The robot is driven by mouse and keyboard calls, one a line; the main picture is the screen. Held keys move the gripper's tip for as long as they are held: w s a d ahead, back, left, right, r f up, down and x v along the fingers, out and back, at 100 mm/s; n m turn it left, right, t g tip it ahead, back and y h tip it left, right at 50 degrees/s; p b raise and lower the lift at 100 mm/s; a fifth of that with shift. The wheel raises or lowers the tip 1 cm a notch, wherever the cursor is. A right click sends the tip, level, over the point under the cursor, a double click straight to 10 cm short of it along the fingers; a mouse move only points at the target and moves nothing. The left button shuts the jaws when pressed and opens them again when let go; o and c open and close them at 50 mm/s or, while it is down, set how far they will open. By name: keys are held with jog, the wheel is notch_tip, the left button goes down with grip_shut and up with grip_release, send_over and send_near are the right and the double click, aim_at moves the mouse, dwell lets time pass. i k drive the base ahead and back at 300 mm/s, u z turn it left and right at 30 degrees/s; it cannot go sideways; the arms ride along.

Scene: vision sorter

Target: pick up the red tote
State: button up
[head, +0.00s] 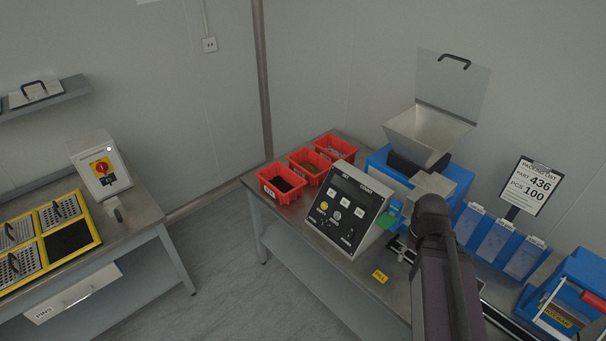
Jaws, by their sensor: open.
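Three red totes stand in a row at the back left of the right-hand metal table. The middle red tote (296,170) holds brownish contents. The far red tote (328,158) holds greyish contents. I cannot tell which one the task means. My dark arm rises at the lower right, in front of the table and well to the right of the totes. No gripper fingers can be made out, and nothing visible touches the totes.
A control box (345,209) stands close to the right of the totes. A blue machine with a metal hopper (422,136) is behind it. A packing list sign (531,186) and blue bins (496,238) are farther right. Open floor (225,265) separates the left bench (140,215).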

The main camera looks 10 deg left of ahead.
aim_at(312, 167)
jog(key=u, duration=0.45)
jog(key=k, duration=1.2)
jog(key=u, duration=0.95)
jog(key=i, duration=1.9)
jog(key=z, duration=0.75)
jog(key=i, duration=0.9)
jog(key=z, duration=0.6)
